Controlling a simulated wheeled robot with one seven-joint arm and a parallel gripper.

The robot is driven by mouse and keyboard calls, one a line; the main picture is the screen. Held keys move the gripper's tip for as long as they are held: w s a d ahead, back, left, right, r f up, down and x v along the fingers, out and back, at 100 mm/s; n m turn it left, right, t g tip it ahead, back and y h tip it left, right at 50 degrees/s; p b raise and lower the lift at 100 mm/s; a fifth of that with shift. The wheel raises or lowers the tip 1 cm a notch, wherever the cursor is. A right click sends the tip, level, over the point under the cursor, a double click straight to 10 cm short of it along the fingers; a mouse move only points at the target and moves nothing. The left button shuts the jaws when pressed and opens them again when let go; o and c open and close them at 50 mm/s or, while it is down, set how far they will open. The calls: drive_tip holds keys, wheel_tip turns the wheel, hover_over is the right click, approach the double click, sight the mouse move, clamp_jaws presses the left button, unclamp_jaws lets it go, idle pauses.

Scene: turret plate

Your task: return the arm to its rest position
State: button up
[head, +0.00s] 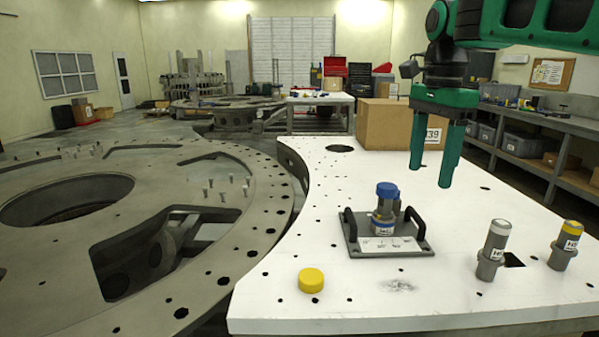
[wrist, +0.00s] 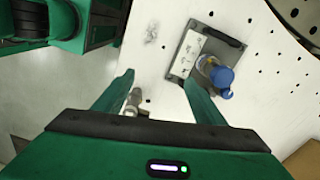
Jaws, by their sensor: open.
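My gripper (head: 431,165) is green, with its two fingers apart and pointing down. It hangs empty above the white table (head: 300,250), to the right of and above a grey plate with black handles. In the wrist view my gripper (wrist: 160,100) shows both fingers spread with nothing held between them. My arm reaches in from the upper right of the head view.
A grey plate (head: 352,237) bears a blue-capped cylinder (head: 386,205). A grey-topped cylinder (head: 493,250), a yellow-topped cylinder (head: 565,245) and a yellow cap (head: 311,281) stand on the table. A cardboard box (head: 385,125) stands behind my gripper. A large metal ring (head: 220,260) lies left.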

drive_tip(key=s+d+f+n, duration=0.4)
drive_tip(key=s+d+f, duration=0.3)
drive_tip(key=s+f, duration=0.5)
drive_tip(key=s+d+f+n, duration=0.5)
drive_tip(key=s+d+f, duration=0.3)
drive_tip(key=s+f, duration=0.4)
drive_tip(key=s, duration=0.3)
drive_tip(key=shift+f, duration=0.2)
